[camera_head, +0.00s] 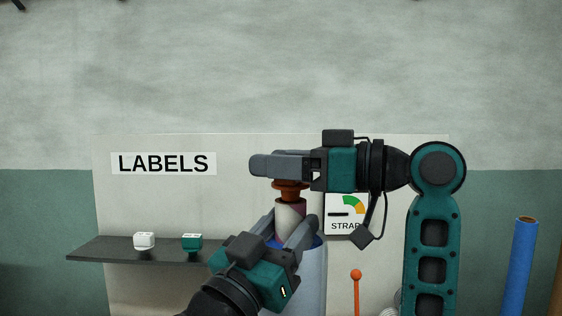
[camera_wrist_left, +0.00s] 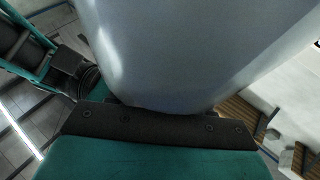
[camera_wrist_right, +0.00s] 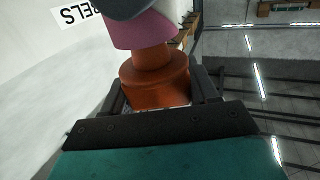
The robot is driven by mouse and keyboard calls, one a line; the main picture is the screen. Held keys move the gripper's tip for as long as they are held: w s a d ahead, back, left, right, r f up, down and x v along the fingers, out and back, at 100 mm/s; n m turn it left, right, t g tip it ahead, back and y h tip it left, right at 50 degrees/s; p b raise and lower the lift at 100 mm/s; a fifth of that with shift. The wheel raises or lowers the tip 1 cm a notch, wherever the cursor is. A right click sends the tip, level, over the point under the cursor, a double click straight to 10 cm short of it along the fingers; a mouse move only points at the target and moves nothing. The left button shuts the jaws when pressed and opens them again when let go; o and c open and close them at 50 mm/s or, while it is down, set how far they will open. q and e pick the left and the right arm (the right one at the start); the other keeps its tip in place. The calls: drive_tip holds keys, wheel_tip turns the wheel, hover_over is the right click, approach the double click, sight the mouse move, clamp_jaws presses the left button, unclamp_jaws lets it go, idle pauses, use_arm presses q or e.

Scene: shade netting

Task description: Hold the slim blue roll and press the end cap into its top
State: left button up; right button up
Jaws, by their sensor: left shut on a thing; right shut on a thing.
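My right gripper (camera_head: 278,167) is shut on the orange-brown end cap (camera_head: 290,188), above my left gripper. The cap also shows between the fingers in the right wrist view (camera_wrist_right: 153,80). Its narrower part points at a pale pinkish tube end (camera_wrist_right: 143,32) and seems to meet it; how deep it sits I cannot tell. My left gripper (camera_head: 291,228) is shut around this upright tube (camera_head: 290,214), just below the cap. A pale blue-grey body with a blue rim (camera_head: 313,275) shows below the fingers, partly hidden. A smooth blue-grey surface (camera_wrist_left: 185,50) fills the left wrist view.
A pale panel (camera_head: 240,190) with a LABELS sign (camera_head: 163,163) stands behind. A dark shelf (camera_head: 125,250) holds a white piece (camera_head: 144,240) and a green piece (camera_head: 192,241). An orange-knobbed rod (camera_head: 356,275) and another blue roll (camera_head: 521,265) stand at right.

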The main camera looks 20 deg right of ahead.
drive_tip(key=shift+f, duration=1.2)
idle(0.9)
drive_tip(key=o, duration=1.1)
drive_tip(key=shift+r, duration=0.1)
use_arm(q)
clamp_jaws()
drive_tip(key=o, duration=1.5)
unclamp_jaws()
drive_tip(key=shift+c, duration=0.2)
use_arm(e)
drive_tip(key=v, duration=1.2)
